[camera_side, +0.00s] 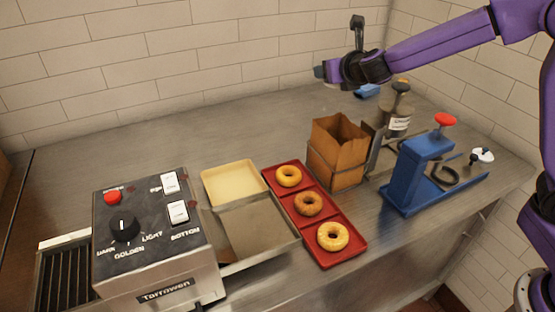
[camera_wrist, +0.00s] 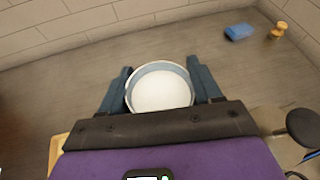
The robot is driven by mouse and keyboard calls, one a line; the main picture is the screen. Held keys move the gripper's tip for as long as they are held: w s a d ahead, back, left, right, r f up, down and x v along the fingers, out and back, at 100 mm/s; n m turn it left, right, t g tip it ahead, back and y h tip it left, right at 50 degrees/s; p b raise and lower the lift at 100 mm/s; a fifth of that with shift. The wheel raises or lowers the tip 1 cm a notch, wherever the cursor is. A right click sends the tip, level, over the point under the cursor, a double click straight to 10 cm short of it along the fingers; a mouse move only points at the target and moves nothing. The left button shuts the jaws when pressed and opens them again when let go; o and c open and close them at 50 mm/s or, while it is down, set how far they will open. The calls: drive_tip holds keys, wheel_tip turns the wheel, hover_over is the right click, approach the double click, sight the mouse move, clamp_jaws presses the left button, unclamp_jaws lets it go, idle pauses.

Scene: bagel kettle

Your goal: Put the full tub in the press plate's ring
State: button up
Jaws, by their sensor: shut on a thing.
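My gripper (camera_side: 326,71) is raised over the back of the counter in the side view. In the wrist view its two dark blue fingers (camera_wrist: 159,66) are shut on a round tub (camera_wrist: 160,92) with a pale rim and a white top face. The tub cannot be made out in the side view. The blue press (camera_side: 418,172) with a red knob (camera_side: 445,119) stands at the right of the counter. A dark ring (camera_side: 446,184) shows on its blue base, well away from my gripper and partly hidden by the press body.
A brown paper bag (camera_side: 338,163) and a labelled canister (camera_side: 397,124) stand left of the press. A red tray (camera_side: 348,257) holds 3 bagels. The toaster (camera_side: 165,270) is at the front left. A blue block (camera_wrist: 239,31) lies at the back. The back left counter is clear.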

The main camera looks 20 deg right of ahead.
drive_tip(key=w+a+f+m+h, duration=0.1)
drive_tip(key=w+a+f, duration=0.4)
drive_tip(key=w+f, duration=0.2)
drive_tip(key=m+h, duration=0.1)
drive_tip(key=h, duration=0.1)
hover_over(282, 149)
wheel_tip(282, 149, down, 7)
drive_tip(key=shift+g, duration=0.3)
drive_tip(key=f, duration=0.9)
drive_tip(key=shift+w+d+f, duration=0.1)
drive_tip(key=shift+w+f, duration=0.15)
drive_tip(key=shift+f, duration=0.1)
drive_tip(key=shift+f, duration=0.3)
drive_tip(key=o, duration=0.8)
drive_tip(key=shift+s+f, duration=0.1)
drive_tip(key=shift+f, duration=0.05)
